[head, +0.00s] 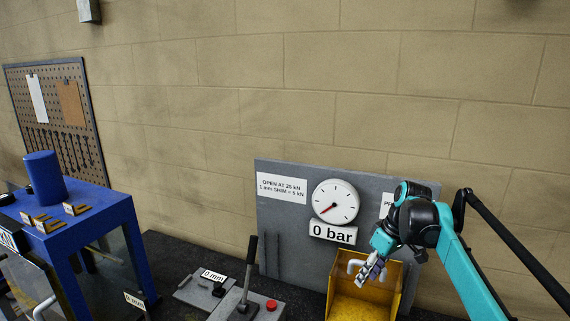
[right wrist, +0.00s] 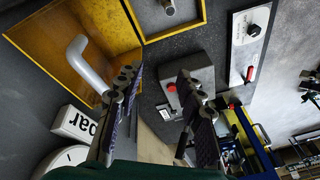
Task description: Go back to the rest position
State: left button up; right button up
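My right gripper (head: 369,271) is at the end of the teal and black arm that comes in from the right. It hangs in front of the open yellow box (head: 392,300) and close to the box's light handle; the head view does not settle whether they touch. In the right wrist view its two fingers stand apart with nothing between them (right wrist: 158,82), and the curved handle (right wrist: 86,63) is to the left of the fingers, apart from them. My left gripper is in neither view.
A grey panel carries a gauge (head: 335,201) and a "0 bar" plate (head: 332,234). A black lever (head: 249,268) and a red button (head: 271,305) stand left of the box. A blue table (head: 97,213) with a blue cylinder (head: 45,177) is at the left.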

jog(key=s+a+f+m+t+h+b, duration=0.1)
jog(key=s+f+b, duration=0.5)
jog(key=s+f, duration=0.6)
jog(key=s+a+f+m+t+h+b, duration=0.2)
jog(key=s+f+m+b, duration=0.4)
jog(key=s+f, duration=0.6)
jog(key=s+a+t, duration=0.1)
jog(key=t, duration=0.1)
jog(key=shift+a+f+t, duration=0.15)
jog(key=shift+f+t, duration=0.25)
